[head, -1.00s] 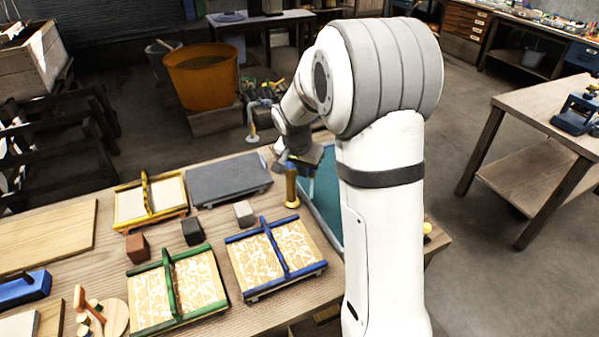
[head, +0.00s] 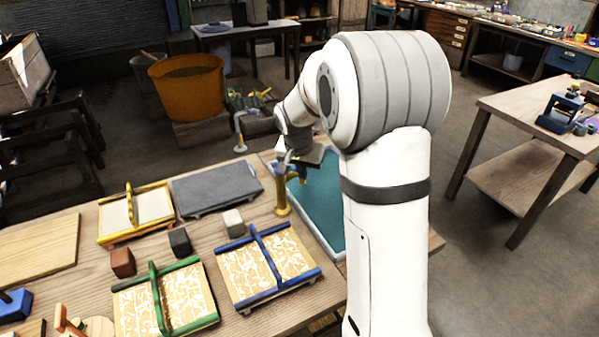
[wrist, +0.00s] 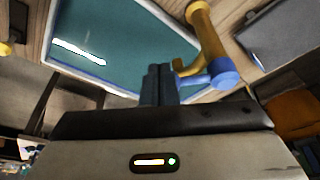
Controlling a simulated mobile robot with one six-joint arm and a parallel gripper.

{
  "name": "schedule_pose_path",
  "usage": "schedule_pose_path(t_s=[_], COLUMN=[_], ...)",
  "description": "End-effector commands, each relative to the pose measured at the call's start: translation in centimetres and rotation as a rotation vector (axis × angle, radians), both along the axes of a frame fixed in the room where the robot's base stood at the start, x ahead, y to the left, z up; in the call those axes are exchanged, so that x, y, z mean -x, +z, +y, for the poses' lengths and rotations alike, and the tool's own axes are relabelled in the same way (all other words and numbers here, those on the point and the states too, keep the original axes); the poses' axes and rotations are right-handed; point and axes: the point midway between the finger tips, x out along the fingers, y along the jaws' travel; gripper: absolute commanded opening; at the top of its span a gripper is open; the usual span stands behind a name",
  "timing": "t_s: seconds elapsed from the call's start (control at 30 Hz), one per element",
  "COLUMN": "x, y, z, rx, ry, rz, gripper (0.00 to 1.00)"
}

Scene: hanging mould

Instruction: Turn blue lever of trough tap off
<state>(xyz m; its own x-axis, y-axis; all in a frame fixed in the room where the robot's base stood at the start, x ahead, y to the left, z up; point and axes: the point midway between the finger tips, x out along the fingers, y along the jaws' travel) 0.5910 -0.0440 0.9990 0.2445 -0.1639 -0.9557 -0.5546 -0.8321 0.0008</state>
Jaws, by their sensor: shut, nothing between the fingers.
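The brass tap (head: 282,198) stands upright at the near left edge of the trough (head: 325,238). In the wrist view the tap (wrist: 207,35) rises at the upper right of the trough (wrist: 120,42). Its blue lever (wrist: 212,78) lies sideways across the tap's end, just right of my fingers. My gripper (wrist: 159,84) is shut and empty, with its dark fingertips close beside the lever's left end; I cannot tell whether they touch. In the head view my gripper (head: 303,163) is above the trough by the tap top, and the lever is hard to make out.
On the wooden bench, a blue-framed mould (head: 268,268), a green-framed mould (head: 166,300), a yellow-framed mould (head: 136,215) and a grey felt-like board (head: 217,188) lie left of the trough. An orange tub (head: 188,92) stands behind.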

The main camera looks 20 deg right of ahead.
Motion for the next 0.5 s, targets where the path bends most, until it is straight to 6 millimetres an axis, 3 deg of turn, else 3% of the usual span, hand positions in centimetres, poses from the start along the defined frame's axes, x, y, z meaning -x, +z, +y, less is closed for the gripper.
schedule_pose_path(t_s=[0.2,0.5], x=[2.4,4.2], y=[0.5,7.2], z=[1.2,2.0], rx=[0.000,0.000], ry=[-0.001,-0.001], rz=[-0.002,-0.006], gripper=[0.00,0.00])
